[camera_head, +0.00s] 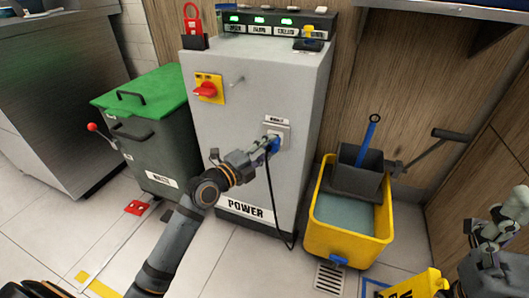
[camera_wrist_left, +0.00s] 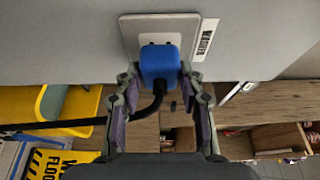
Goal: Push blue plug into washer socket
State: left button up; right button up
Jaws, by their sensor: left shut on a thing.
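The washer socket (camera_head: 283,129) is a pale plate on the front of the grey power cabinet, labelled WASHER in the left wrist view (camera_wrist_left: 190,22). The blue plug (camera_head: 273,146) is at the plate's face and its black cord hangs down. In the left wrist view the plug (camera_wrist_left: 160,60) covers the lower part of the socket. It looks very close to the plate; I cannot tell how deep it sits. My left gripper (camera_head: 266,149) is shut on the plug, with a finger on each side. My right gripper (camera_head: 490,236) is at the far right, away from the socket; its jaws are unclear.
The grey cabinet (camera_head: 225,130) has a red rotary switch (camera_head: 206,90). A green-lidded bin (camera_head: 155,150) stands at left. A yellow mop bucket (camera_head: 340,240) stands on the floor at right, near the hanging cord (camera_head: 271,205). A yellow floor sign (camera_head: 420,284) is at the lower right.

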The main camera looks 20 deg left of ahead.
dwell(0.8)
pick_arm(q)
jog(key=shift+w+b, duration=0.1)
jog(key=shift+b, duration=0.3)
dwell(0.6)
jog(key=shift+b, duration=0.4)
jog(key=shift+b, duration=0.35)
dwell(0.4)
jog(key=shift+w+b, duration=0.4)
jog(key=shift+w, duration=0.1)
dwell(0.4)
jog(key=o, duration=1.1)
jog(key=shift+o, duration=0.2)
